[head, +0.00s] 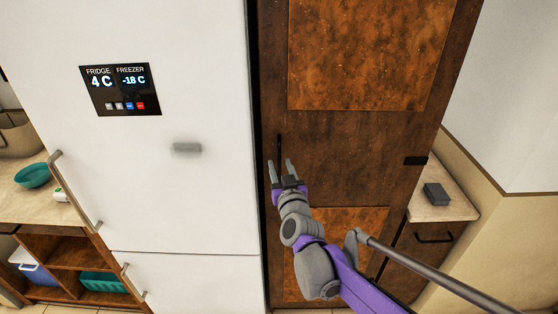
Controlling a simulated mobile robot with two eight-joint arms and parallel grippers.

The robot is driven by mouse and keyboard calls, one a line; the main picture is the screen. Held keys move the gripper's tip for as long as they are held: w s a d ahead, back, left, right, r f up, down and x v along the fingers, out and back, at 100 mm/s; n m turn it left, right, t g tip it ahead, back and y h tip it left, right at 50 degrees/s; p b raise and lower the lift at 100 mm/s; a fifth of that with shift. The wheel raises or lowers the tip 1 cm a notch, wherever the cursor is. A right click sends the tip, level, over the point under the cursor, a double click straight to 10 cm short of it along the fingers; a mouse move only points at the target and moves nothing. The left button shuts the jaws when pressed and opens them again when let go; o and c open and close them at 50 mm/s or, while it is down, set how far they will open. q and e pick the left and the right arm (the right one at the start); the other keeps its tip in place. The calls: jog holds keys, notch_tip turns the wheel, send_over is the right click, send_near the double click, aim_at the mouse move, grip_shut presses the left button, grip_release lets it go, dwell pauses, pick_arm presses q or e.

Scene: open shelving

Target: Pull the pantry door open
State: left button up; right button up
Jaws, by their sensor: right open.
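The pantry door (350,140) is a tall brown wooden panel with lighter, rust-coloured insets, right of the white fridge. It looks shut. Its dark vertical handle (279,148) is near the door's left edge. My right gripper (281,167) is open in front of the door, with its two grey fingers pointing up at the lower part of the handle. I cannot tell whether the fingers touch the handle. My left gripper is not in view.
A white fridge (190,60) with a display panel (120,90) stands directly left of the door. A counter (440,200) with a dark grey box (436,194) is at right. Open shelving (75,255) and a teal bowl (32,175) are at left.

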jog(key=shift+w+a, duration=0.15)
jog(key=shift+w, duration=0.85)
grip_shut()
dwell(0.8)
